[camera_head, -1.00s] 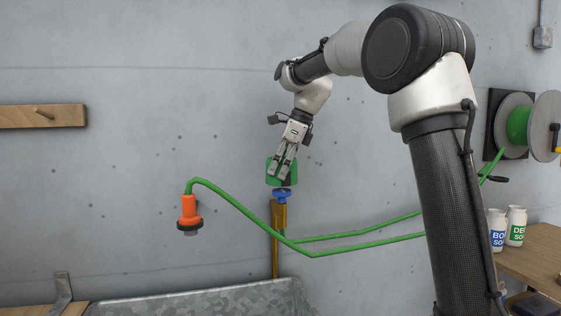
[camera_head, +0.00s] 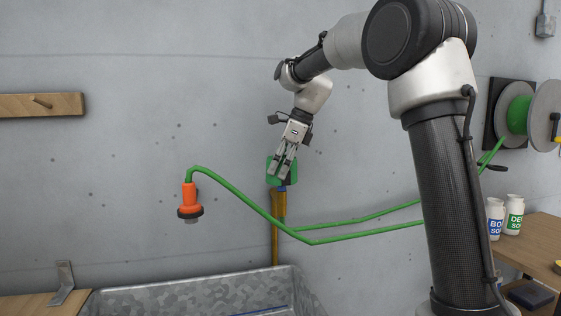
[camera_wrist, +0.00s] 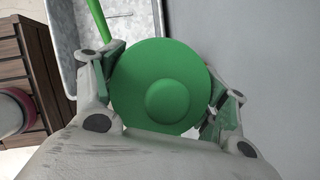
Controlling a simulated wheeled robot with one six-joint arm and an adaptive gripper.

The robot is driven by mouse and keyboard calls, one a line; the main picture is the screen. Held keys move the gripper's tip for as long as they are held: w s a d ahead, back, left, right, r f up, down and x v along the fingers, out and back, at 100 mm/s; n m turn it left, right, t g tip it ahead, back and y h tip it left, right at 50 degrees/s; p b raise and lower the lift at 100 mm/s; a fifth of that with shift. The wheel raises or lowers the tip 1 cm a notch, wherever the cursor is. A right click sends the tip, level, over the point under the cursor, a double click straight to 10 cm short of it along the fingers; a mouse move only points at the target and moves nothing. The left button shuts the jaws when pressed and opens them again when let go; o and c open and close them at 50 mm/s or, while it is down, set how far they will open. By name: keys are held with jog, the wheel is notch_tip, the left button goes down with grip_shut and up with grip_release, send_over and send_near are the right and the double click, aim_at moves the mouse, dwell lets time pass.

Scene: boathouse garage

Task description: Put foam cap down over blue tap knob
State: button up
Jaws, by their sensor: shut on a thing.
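The green foam cap (camera_head: 274,170) is held in my gripper (camera_head: 283,172), right at the top of the brass tap (camera_head: 279,208). In the wrist view the cap (camera_wrist: 165,85) shows as a round green disc with a raised centre, between both fingers. A small bit of the blue tap knob (camera_head: 281,188) shows just under the cap; the rest is hidden. I cannot tell how far the cap covers the knob. The wrist view hides the knob behind the cap.
A galvanized trough (camera_head: 200,297) stands below the tap. A green hose (camera_head: 330,241) crosses in front of the tap's lower part, with an orange nozzle (camera_head: 189,200) at its left end. The grey wall (camera_head: 130,150) is close behind. White bottles (camera_head: 514,214) stand on the right bench.

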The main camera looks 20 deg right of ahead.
jog(key=shift+f, duration=2.25)
jog(key=shift+f, duration=0.2)
jog(key=o, duration=1.1)
jog(key=shift+r, duration=0.1)
